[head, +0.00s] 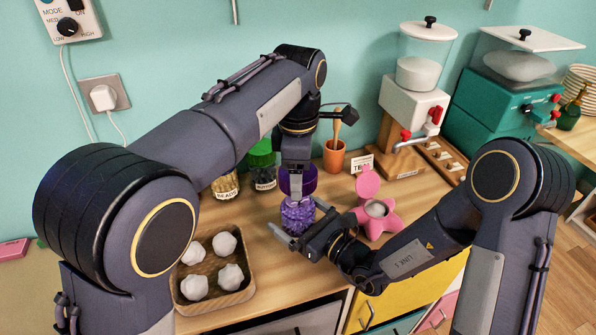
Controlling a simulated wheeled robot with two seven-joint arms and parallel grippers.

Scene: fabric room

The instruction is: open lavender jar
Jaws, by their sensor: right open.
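The lavender jar (298,218) stands on the wooden counter, its clear body filled with purple bits.
A wooden tray (247,288) with several whitish lumps is at the left. A pink star-shaped holder (375,224) is close on the right. Behind are a beads jar (225,186), a green-lidded jar (262,160), and an orange cup (334,158). Dispensers (416,95) stand at the back right.

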